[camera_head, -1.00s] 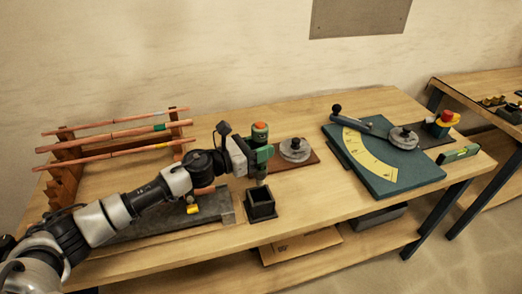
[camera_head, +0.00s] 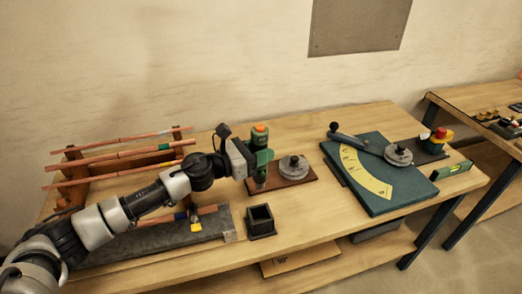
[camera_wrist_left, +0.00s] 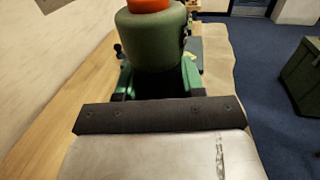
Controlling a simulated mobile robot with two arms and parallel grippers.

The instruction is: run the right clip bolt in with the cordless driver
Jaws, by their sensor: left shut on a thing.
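The cordless driver (camera_head: 260,140) is green with an orange top. My left gripper (camera_head: 254,160) is shut on it and holds it upright, behind the open black box (camera_head: 261,222) in the picture. The driver also fills the top middle of the left wrist view (camera_wrist_left: 152,35); its lower end is hidden there. A grey fixture slab (camera_head: 150,240) lies under my left arm, with a copper pipe on it and a yellow clip-like part (camera_head: 196,227) near its right end. I cannot make out the right clip bolt. My right gripper is not in view.
A wooden rack (camera_head: 76,180) with several copper pipes stands at the left. A round grey piece (camera_head: 293,167) sits on a brown board (camera_head: 305,178) right of the driver. A teal bending plate (camera_head: 400,195) lies farther right. The table between box and plate is clear.

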